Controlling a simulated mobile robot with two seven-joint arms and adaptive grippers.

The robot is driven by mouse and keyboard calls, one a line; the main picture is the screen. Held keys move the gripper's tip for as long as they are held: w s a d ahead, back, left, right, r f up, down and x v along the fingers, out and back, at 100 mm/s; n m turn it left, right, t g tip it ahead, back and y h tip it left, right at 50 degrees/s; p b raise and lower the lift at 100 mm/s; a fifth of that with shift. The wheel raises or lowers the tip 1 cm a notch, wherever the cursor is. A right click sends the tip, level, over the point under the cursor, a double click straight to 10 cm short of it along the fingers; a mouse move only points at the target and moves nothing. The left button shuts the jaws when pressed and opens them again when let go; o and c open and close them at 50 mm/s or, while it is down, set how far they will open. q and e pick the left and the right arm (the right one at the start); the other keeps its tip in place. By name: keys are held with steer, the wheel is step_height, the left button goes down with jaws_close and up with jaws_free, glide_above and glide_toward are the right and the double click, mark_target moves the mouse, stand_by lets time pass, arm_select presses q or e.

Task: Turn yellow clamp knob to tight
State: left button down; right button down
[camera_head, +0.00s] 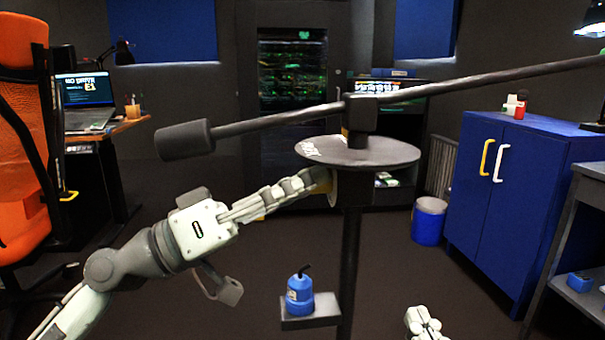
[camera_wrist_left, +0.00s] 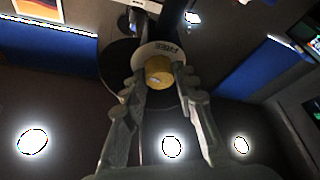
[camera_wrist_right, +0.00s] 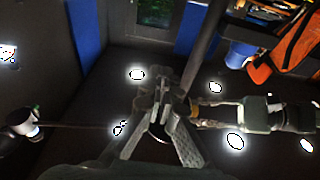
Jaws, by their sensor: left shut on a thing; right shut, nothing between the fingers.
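The yellow clamp knob (camera_wrist_left: 158,72) sits between the fingertips of my left gripper (camera_wrist_left: 160,85) in the left wrist view. A pale dial plate (camera_wrist_left: 150,50) with dark lettering lies behind it, too small to read. In the head view the knob (camera_head: 322,180) shows partly, under the round grey disc (camera_head: 360,153) at the post, with my left gripper (camera_head: 308,184) shut on it. My right gripper (camera_head: 424,322) is low at the bottom edge, away from the post, shut and empty. It also shows shut in the right wrist view (camera_wrist_right: 163,92).
A long dark bar (camera_head: 270,122) with a cylindrical weight crosses above the disc. A blue bottle (camera_head: 300,292) stands on a small shelf (camera_head: 311,314) on the post. A blue cabinet (camera_head: 520,200) and bin (camera_head: 429,220) stand right; an orange chair (camera_head: 22,150) left.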

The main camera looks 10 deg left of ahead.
steer(key=shift+w+d+f+g, duration=0.15)
steer(key=shift+f+g, duration=0.05)
steer(key=shift+f, duration=0.25)
steer(key=shift+w+d+f+g, duration=0.1)
steer(key=shift+d+f+g, duration=0.1)
steer(key=shift+f, duration=0.25)
arm_select(q)
steer(key=c, duration=1.2)
jaws_free()
arm_select(e)
steer(key=shift+a, duration=0.1)
arm_select(q)
steer(key=v, duration=1.2)
arm_select(e)
steer(key=shift+h, duration=0.3)
